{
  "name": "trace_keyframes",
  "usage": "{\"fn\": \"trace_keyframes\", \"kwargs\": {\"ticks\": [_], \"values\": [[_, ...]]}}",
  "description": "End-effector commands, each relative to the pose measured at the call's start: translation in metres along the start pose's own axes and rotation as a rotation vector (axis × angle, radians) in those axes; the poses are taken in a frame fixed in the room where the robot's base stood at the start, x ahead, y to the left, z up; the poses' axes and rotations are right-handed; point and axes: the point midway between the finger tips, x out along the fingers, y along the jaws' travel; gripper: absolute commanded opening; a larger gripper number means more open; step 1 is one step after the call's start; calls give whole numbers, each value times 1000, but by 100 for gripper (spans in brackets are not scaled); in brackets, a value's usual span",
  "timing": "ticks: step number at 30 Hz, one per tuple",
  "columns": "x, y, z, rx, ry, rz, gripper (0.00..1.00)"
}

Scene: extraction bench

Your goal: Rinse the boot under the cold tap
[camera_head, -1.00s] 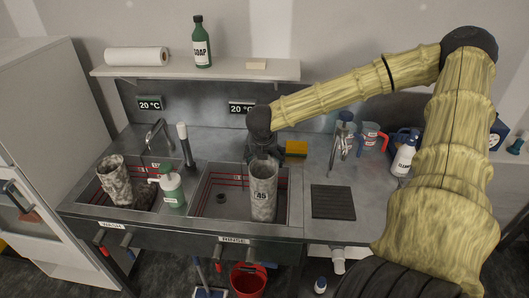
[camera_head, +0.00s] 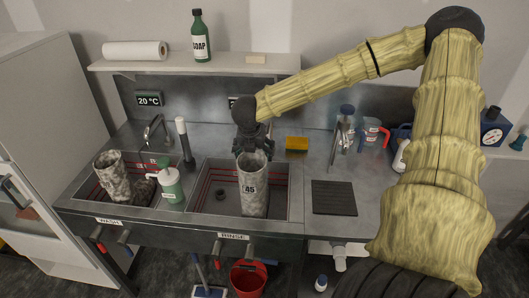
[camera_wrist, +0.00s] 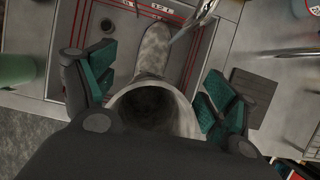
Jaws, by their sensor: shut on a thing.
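My gripper (camera_head: 254,148) is shut on the top of a grey mottled boot (camera_head: 253,190) marked 45. The boot hangs upright over or in the rinse basin (camera_head: 205,205); whether its sole touches the bottom I cannot tell. In the wrist view, the finger pads of my gripper (camera_wrist: 155,92) flank the open boot shaft (camera_wrist: 150,108), with the foot (camera_wrist: 155,50) pointing away. A metal spout (camera_wrist: 197,18) shows beside the foot. A second mottled boot (camera_head: 115,175) stands in the wash basin (camera_head: 90,190). Tap knobs (camera_head: 219,248) are on the front by the RINSE label; no water flow is visible.
A green soap pump bottle (camera_head: 171,186) stands between the basins. A curved tap (camera_head: 154,128) and a white-topped upright (camera_head: 183,140) rise behind it. A red bucket (camera_head: 248,278) is below.

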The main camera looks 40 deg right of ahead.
Motion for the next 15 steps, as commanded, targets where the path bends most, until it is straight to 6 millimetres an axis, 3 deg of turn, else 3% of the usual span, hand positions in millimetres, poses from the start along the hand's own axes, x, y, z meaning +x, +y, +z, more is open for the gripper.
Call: {"fn": "trace_keyframes", "kwargs": {"ticks": [15], "values": [[0,29,0,0,-2,2,14]]}}
